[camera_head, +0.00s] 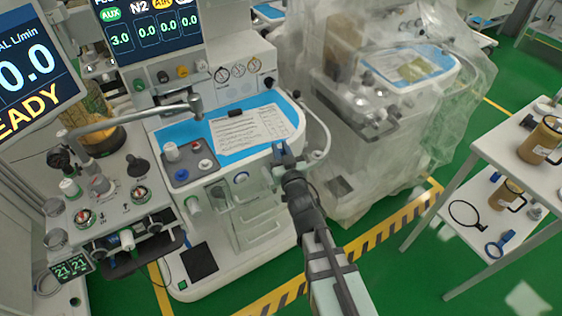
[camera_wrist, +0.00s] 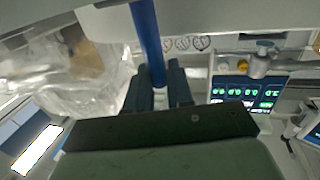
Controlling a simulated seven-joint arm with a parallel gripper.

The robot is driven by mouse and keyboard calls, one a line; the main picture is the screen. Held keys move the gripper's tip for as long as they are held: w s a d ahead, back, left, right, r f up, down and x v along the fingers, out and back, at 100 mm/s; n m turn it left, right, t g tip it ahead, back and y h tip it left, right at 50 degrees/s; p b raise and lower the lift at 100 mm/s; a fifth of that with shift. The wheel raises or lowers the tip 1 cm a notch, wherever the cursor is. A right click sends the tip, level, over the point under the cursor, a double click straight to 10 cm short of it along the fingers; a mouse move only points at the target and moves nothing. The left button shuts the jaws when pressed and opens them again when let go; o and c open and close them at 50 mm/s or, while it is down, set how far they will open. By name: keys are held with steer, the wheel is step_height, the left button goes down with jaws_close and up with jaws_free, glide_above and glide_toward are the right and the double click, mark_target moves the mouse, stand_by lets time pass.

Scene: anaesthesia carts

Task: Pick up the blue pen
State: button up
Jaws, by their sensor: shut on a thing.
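The blue pen (camera_wrist: 147,40) shows in the wrist view as a long blue rod running from the top edge down between my fingers. My gripper (camera_wrist: 157,84) is shut on it, with a finger on each side. In the head view my gripper (camera_head: 284,157) is at the front right edge of the anaesthesia cart's blue-edged worktop (camera_head: 210,128). I cannot make out the pen clearly in the head view, nor tell whether it touches the worktop.
A paper sheet (camera_head: 252,128) and a small black object (camera_head: 235,113) lie on the worktop. A plastic-covered cart (camera_head: 350,150) stands close on the right. A white trolley (camera_head: 505,150) with brown jugs is at far right. Green floor lies between.

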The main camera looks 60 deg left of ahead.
jaws_close()
steer(key=shift+r, duration=0.15)
steer(key=shift+r, duration=4.8)
steer(key=shift+w+r, duration=0.1)
steer(key=shift+r, duration=0.05)
steer(key=w+a+r+m+y, duration=0.1)
steer(key=w+a+r, duration=0.2)
steer(key=a+r, duration=0.3)
steer(key=shift+w+r+m+y, duration=0.3)
steer(key=shift+w+r, duration=0.05)
steer(key=shift+r, duration=0.05)
